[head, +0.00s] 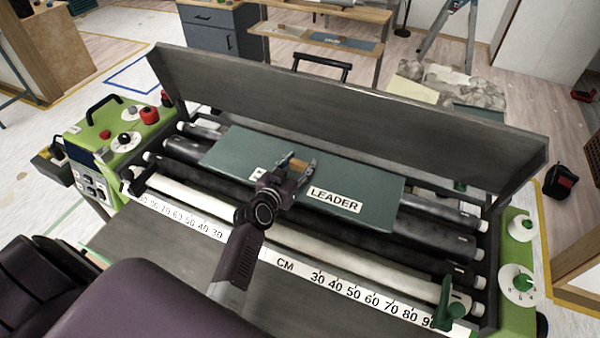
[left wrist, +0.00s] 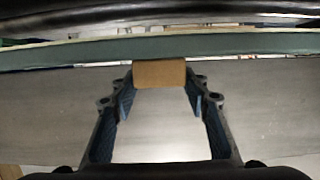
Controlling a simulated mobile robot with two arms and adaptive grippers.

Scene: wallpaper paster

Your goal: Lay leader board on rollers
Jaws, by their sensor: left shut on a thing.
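The leader board (head: 350,183) is a flat dark green plate with a white LEADER label. In the head view it lies lengthwise over the dark rollers (head: 430,238) of the machine; I cannot tell whether it touches them. My right gripper is not in view.
A tall grey panel (head: 340,110) stands behind the rollers. A white CM scale (head: 285,265) and grey table lie in front. Green control housings (head: 125,140) flank the machine, and a green lever (head: 446,300) rises at the front right.

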